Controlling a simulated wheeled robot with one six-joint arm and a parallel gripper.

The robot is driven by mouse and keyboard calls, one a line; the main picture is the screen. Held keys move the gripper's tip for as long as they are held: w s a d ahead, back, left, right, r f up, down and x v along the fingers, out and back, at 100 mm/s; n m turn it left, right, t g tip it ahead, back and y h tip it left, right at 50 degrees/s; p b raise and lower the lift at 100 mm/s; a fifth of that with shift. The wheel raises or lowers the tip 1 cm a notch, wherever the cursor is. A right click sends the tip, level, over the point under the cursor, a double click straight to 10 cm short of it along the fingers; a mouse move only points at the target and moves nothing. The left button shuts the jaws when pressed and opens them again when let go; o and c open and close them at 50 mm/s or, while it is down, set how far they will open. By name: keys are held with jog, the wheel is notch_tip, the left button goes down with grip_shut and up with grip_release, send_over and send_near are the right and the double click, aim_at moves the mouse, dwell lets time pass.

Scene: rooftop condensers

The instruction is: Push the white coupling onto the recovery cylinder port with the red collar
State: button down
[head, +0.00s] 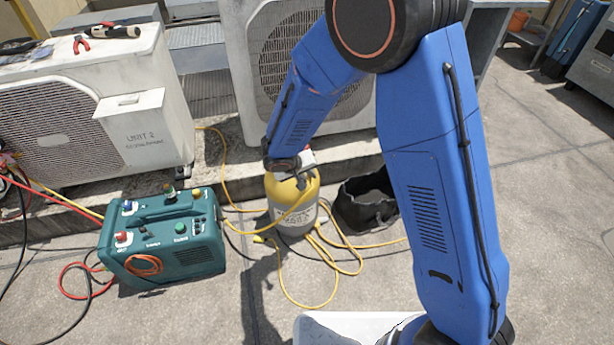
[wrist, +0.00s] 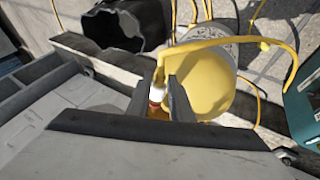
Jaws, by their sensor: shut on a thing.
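The recovery cylinder (head: 291,222) stands on the ground at the centre of the head view, grey below with a yellow top. It also shows in the wrist view (wrist: 205,88). My gripper (wrist: 168,94) is at the cylinder's top, with its dark fingers closed around the white coupling (wrist: 156,91). Only a small part of the coupling shows between the fingers. A bit of red (wrist: 155,104), apparently the collar, shows right at the coupling. The fingers hide the port, so I cannot tell whether the coupling is seated on it.
A yellow hose (wrist: 220,42) arches over the cylinder, and hoses lie around its base. A teal machine (head: 163,243) stands left of it, a black bucket (head: 367,207) right of it. White condenser units (head: 62,120) stand behind. Open paving (head: 555,170) lies at the right.

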jog(key=shift+w, duration=0.45)
dwell(0.5)
jog(key=c, duration=1.5)
grip_release()
jog(key=shift+s, duration=0.15)
jog(key=shift+s+d, duration=0.2)
jog(key=shift+s, duration=1)
jog(key=shift+s+d, duration=0.25)
jog(key=shift+s, duration=0.9)
jog(key=shift+s+d, duration=0.2)
jog(key=shift+s, duration=1)
